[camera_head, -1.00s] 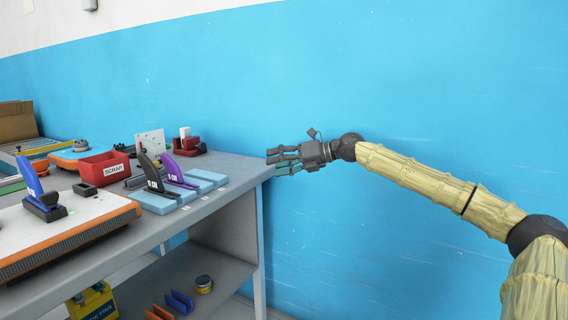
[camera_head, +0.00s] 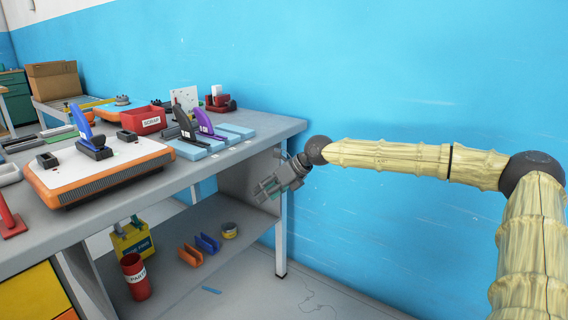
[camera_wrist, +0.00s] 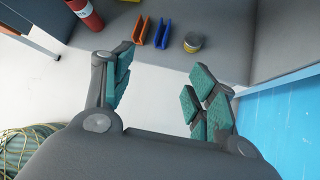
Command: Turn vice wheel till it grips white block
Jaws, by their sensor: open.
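A red vice (camera_head: 221,104) stands near the back right corner of the workbench in the head view, with a white block (camera_head: 216,90) upright at it. Whether the jaws touch the block is too small to tell, and I cannot make out the vice wheel. My gripper (camera_head: 265,191) hangs beside the bench's right end, below the top's level, well apart from the vice. In the wrist view my gripper (camera_wrist: 160,92) is open and empty, its green-padded fingers spread and facing the lower shelf.
The bench top (camera_head: 265,128) holds a red SCRAP bin (camera_head: 142,121), purple and black upright tools on pale blue pads, and an orange-edged board (camera_head: 105,172). The lower shelf (camera_head: 235,230) holds orange and blue brackets and a tin (camera_head: 229,230). Blue wall stands behind.

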